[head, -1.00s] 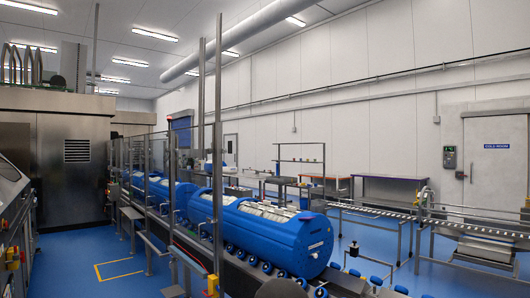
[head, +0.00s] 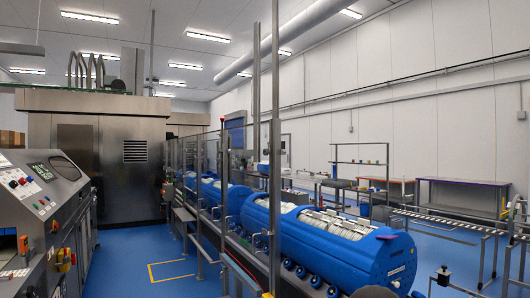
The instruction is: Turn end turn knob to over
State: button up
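A grey sloped control console (head: 70,212) stands at the left edge in the head view. Its panel carries a small dark screen (head: 43,172), a round dark dial or display (head: 65,168) and red, blue and white buttons (head: 20,182). Lower on its side are small yellow and red controls (head: 66,258). Which of these is the end turn knob, and how it is set, is too small to tell. My gripper is not in view.
Large blue tub carriers (head: 345,245) lie in a row behind posts and clear guards, right of the aisle. Blue floor with a yellow marking (head: 172,270) is free between console and line. A steel cabinet (head: 135,165) stands at the back left.

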aim_at(266, 151)
jog(key=i, duration=1.1)
jog(key=u, duration=0.95)
jog(key=i, duration=2.15)
jog(key=z, duration=1.75)
